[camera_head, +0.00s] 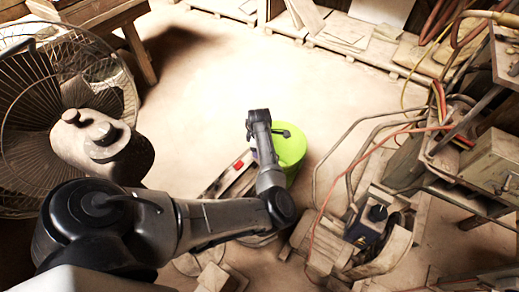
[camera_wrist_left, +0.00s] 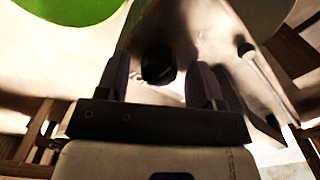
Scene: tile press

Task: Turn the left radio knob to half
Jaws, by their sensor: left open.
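In the left wrist view, my left gripper (camera_wrist_left: 158,75) is open, with its two dark fingers apart. A dark rounded, knob-like part (camera_wrist_left: 158,64) shows in the gap between the fingertips, on a pale surface. I cannot tell whether the fingers touch it, or which way it is turned. In the head view my left arm reaches in from the left and bends over the floor by the green bucket. I cannot make out the fingers there. No radio stands out clearly in the head view. My right gripper is not in view.
A bright green bucket (camera_head: 291,147) stands beside my forearm. A pale board-like thing with a red patch (camera_head: 238,166) lies partly behind the arm. A large wire-cage fan (camera_head: 55,110) stands at the left. Machinery with hoses (camera_head: 490,160) fills the right. The floor beyond is clear.

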